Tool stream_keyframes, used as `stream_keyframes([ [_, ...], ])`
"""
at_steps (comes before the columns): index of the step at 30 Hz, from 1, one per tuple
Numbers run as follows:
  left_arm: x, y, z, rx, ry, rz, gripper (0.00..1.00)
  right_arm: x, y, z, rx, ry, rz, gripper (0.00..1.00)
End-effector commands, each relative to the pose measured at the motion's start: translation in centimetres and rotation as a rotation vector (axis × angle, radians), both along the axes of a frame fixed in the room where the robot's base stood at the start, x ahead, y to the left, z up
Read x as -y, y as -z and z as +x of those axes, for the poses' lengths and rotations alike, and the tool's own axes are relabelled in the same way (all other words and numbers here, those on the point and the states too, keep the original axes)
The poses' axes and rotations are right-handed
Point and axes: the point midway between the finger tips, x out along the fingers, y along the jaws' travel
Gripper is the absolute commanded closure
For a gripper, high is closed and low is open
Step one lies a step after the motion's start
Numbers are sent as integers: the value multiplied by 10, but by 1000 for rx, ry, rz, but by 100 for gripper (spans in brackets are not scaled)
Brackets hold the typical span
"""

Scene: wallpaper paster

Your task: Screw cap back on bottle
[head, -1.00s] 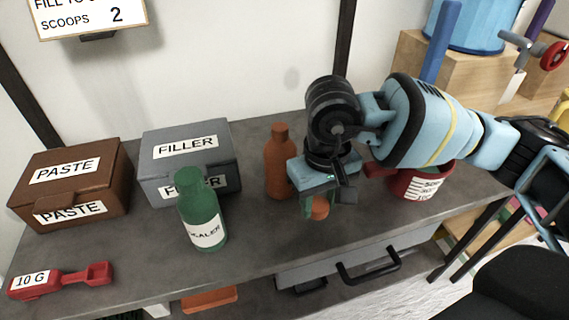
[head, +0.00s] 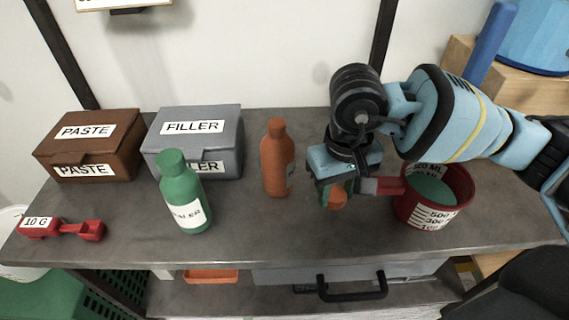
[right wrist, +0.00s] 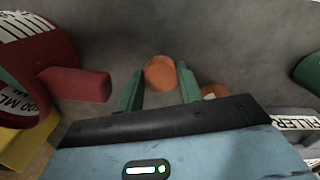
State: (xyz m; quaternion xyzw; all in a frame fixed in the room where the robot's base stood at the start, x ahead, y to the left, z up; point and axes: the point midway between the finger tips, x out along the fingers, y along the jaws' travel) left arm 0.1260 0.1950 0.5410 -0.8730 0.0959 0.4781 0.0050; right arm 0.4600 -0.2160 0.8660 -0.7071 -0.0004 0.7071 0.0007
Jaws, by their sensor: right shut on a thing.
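An orange bottle (head: 277,160) stands upright on the grey table, left of my right gripper. Its narrow top is orange; I cannot tell whether it is open. My right gripper (head: 336,194) points down, apart from the bottle, and is shut on a small round orange cap (head: 338,200). In the right wrist view the cap (right wrist: 160,73) sits between the two green fingers, and part of the orange bottle (right wrist: 213,92) shows behind the gripper edge. A green bottle (head: 184,195) labelled as sealer stands upright further left. My left gripper is not in view.
A red measuring cup (head: 409,212) with green contents stands right of my right gripper, its handle close by. Brown paste (head: 88,145) and grey filler (head: 225,143) boxes stand at the back left. A red scoop (head: 62,228) lies at the left. The table front centre (head: 270,225) is clear.

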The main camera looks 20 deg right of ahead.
Motion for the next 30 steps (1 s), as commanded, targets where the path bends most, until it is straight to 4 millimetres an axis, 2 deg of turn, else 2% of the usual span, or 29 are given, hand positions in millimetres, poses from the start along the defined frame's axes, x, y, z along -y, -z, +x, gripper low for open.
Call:
stream_keyframes([
  [14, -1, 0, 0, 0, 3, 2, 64, 0, 0, 0, 0, 0, 0, 85],
  [15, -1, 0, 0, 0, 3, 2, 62, 0, 0, 0, 0, 0, 0, 85],
  [20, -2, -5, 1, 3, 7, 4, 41, 0, -8, 1, 2, 3, 0, 85],
  [23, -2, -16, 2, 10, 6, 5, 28, -1, -26, 2, 5, 12, 0, 85],
  [25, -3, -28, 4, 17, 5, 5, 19, -1, -46, 4, 9, 24, 1, 85],
  [30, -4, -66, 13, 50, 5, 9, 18, -5, -113, 8, 19, 71, 2, 85],
])
